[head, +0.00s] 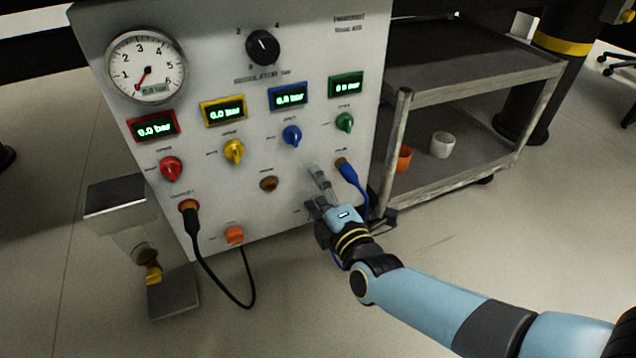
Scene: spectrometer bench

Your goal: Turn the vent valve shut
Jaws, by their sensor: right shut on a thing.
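A grey panel (222,87) stands in front of me in the head view. My right gripper (316,193) reaches its lower right part, with its fingers against the panel face. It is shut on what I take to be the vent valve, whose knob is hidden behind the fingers. A small label shows just left of the fingers but is too small to read. How far the valve is turned cannot be seen. My left gripper is not in view.
A blue plug and cable (350,176) hang just right of my right gripper. A black cable (212,273) loops from the panel's lower left. Coloured knobs, including a blue one (292,136), sit above. A grey cart (440,188) stands at right.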

